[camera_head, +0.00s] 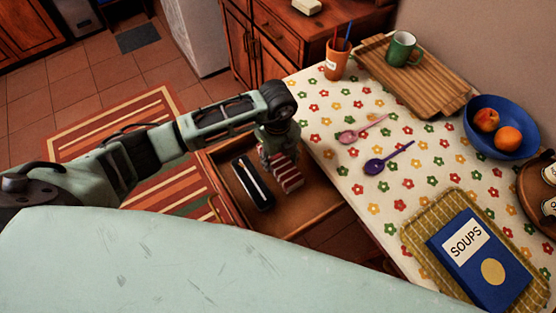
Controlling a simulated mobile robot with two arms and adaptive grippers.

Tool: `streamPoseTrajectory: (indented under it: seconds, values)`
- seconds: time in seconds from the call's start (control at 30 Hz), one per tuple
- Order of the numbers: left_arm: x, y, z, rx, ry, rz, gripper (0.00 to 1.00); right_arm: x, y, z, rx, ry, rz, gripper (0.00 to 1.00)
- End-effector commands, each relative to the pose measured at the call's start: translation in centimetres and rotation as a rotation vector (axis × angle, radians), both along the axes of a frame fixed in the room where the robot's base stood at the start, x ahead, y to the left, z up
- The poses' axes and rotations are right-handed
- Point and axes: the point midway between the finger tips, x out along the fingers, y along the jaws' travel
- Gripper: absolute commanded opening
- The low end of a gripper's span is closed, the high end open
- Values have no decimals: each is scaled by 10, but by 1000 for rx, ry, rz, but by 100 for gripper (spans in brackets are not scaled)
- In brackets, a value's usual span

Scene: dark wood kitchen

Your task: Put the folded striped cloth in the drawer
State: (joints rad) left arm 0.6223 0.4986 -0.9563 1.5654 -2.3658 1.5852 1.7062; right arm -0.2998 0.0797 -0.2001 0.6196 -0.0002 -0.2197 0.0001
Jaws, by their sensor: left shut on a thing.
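The folded red-and-white striped cloth (288,177) shows below my left gripper (279,155), which points down and is shut on it. The gripper and cloth are over the open wooden drawer (288,219), within its outline in the head view. I cannot tell whether the cloth touches the drawer floor. My left arm reaches across from the left and hides the drawer's far part. My right gripper is not in view.
The flowered table (330,130) holds a pink spoon (362,129), a purple spoon (388,157), an orange cup (336,62) and a blue soups book (480,262).

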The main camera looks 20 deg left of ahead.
Motion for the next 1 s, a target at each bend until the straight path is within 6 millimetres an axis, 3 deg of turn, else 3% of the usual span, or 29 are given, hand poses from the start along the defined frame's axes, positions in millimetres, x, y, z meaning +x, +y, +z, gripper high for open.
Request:
streamPoseTrajectory:
  seconds: [0.13,0.5,0.53,0.73,1.0]
  values:
    - [0,0,-21,0,1,0,20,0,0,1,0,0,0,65]
    - [0,0,-27,0,0,-1,20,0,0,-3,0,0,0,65]
    - [0,0,-27,0,0,-1,49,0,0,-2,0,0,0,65]
    - [0,0,-26,0,0,-1,66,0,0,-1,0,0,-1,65]
    - [0,0,-26,0,0,-1,67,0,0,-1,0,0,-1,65]
